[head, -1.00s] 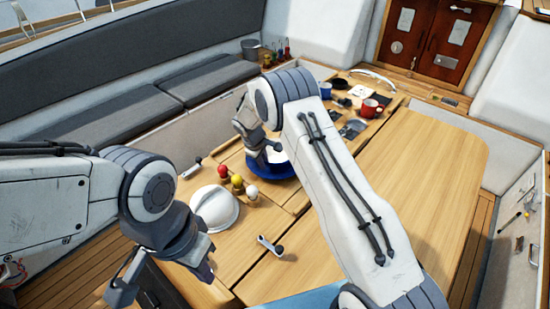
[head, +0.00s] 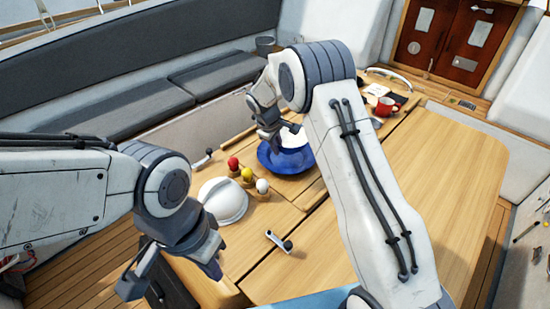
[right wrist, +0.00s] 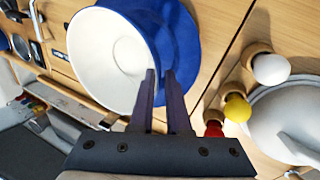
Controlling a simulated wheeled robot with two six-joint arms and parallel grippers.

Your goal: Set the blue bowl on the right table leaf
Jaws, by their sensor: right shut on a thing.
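The blue bowl (head: 293,137), white inside, is over the table's left part, beyond the egg cups. My right gripper (head: 274,138) is shut on its rim. In the right wrist view, the fingers (right wrist: 160,76) pinch the wall of the bowl (right wrist: 100,55). A wider blue surface (right wrist: 193,45) shows around and below it; I cannot tell whether that is a separate plate. My right arm hides part of the bowl's right side. The right table leaf (head: 450,180) is bare wood in the open part. My left gripper (head: 172,274) is open and empty, left of the table's near end.
Egg cups with red, yellow and white tops (head: 247,174) stand beside a white domed thing (head: 223,201), near the bowl. A small handle-like metal part (head: 279,241) lies nearer. A red mug (head: 386,106) stands at the far end. Grey seats line the left.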

